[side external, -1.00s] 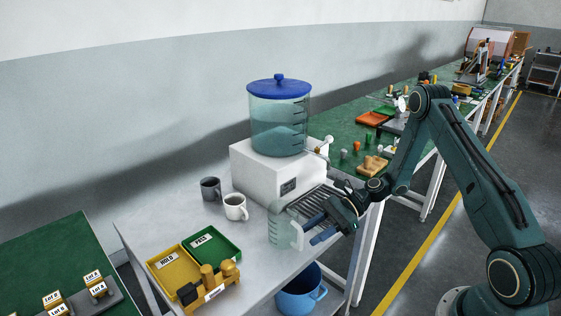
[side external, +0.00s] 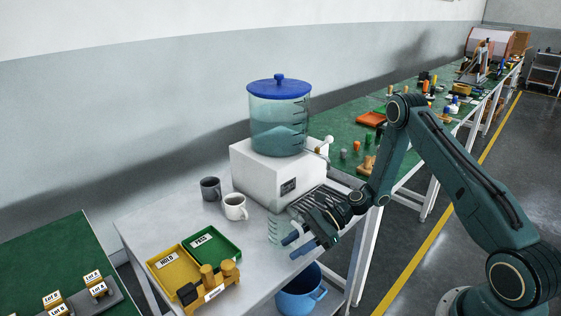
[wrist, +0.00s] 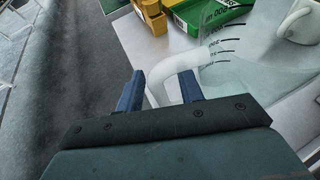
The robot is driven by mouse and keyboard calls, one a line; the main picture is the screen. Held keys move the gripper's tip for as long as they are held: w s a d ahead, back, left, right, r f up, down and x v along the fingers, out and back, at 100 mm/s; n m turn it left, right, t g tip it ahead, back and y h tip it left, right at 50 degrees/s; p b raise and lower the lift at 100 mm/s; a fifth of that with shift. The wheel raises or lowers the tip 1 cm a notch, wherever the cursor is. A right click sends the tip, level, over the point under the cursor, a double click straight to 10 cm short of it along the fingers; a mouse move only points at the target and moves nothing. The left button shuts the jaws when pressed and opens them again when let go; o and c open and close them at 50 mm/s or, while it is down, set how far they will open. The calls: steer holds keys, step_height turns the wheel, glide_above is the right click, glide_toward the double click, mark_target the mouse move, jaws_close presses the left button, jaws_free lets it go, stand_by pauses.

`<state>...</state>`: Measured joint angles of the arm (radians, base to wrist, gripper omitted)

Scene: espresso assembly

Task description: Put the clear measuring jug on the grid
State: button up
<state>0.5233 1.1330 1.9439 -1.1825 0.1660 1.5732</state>
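The clear measuring jug (side external: 273,230) stands on the grey table, partly hidden behind my gripper in the side view. In the wrist view its transparent wall with dark markings (wrist: 228,65) is at the right, and its pale handle (wrist: 180,66) curves down to between my fingers. My gripper (side external: 293,245) is at the jug's handle side, low over the table. Its two blue fingers (wrist: 163,82) are apart, one on each side of the handle, with gaps visible. The dark slatted grid (side external: 309,199) lies in front of the white dispenser base, partly hidden by my arm.
The dispenser (side external: 262,172) with its blue-lidded tank stands behind the jug. A white mug (side external: 235,207) and a grey mug (side external: 210,188) are left of it. A green tray (side external: 228,255) and a yellow tray (side external: 163,264) lie nearer. A blue bucket (side external: 300,297) is below the table.

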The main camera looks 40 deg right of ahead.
steer(key=shift+c, duration=0.5)
jaws_close()
steer(key=shift+r, duration=0.15)
step_height(320, 180, up, 20)
stand_by(0.9)
stand_by(0.4)
